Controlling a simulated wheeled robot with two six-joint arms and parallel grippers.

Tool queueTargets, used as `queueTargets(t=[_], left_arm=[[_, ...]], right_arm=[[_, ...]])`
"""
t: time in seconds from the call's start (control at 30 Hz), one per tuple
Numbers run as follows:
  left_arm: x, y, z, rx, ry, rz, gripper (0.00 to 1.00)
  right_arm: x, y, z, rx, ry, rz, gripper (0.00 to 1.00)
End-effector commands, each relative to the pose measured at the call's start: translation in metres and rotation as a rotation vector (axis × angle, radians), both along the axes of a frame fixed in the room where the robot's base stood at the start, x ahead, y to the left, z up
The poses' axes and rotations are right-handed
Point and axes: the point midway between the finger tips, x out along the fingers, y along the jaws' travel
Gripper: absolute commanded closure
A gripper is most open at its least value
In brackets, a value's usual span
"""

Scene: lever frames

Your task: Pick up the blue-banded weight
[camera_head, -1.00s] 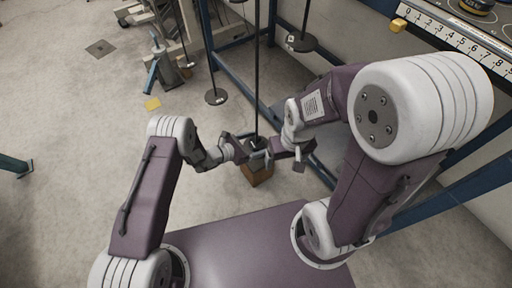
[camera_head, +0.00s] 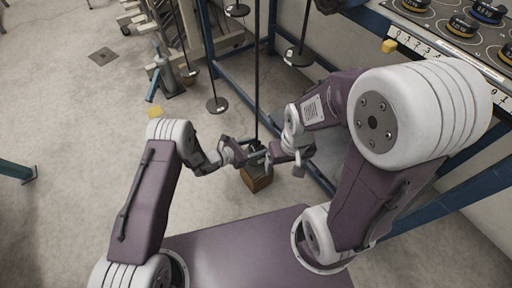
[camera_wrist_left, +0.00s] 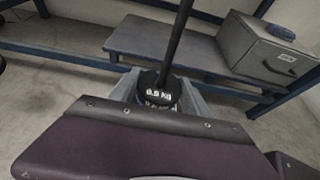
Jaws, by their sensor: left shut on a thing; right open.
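A blue-banded dark weight (camera_head: 487,13) sits on the bench top at the upper right of the head view, far from both grippers. My left gripper (camera_head: 250,155) is near the middle of the head view, shut at the foot of an upright dark rod. In the left wrist view its fingers are around a dark round weight (camera_wrist_left: 158,91) marked 0.5 kg at the rod's foot.
A brown block (camera_head: 257,179) is below the grippers. Hanging rods with discs (camera_head: 217,105) and blue frame beams (camera_head: 235,82) stand close by.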

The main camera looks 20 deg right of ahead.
Motion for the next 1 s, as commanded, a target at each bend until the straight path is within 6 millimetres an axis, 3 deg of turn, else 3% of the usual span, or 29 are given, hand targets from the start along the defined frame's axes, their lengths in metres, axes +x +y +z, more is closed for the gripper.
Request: queueTargets(t=[0.27,0.4,0.6,0.8,1.0], left_arm=[[-0.021,0.061,0.005,-0.001,0.006,0.008,0.99],[-0.036,0.106,0.005,-0.001,0.005,0.012,0.99],[-0.053,0.150,0.002,-0.002,0.002,0.007,0.99],[-0.060,0.167,-0.001,-0.001,0.000,0.002,0.99],[-0.061,0.169,-0.001,-0.001,-0.001,0.001,0.99]], right_arm=[[0.000,0.000,0.032,0.000,0.000,0.000,0.18],[0.000,0.000,0.049,0.000,0.000,0.000,0.18],[0.000,0.000,0.060,0.000,0.000,0.000,0.18],[0.000,0.000,0.064,0.000,0.000,0.000,0.18],[0.000,0.000,0.064,0.000,0.000,0.000,0.18]])
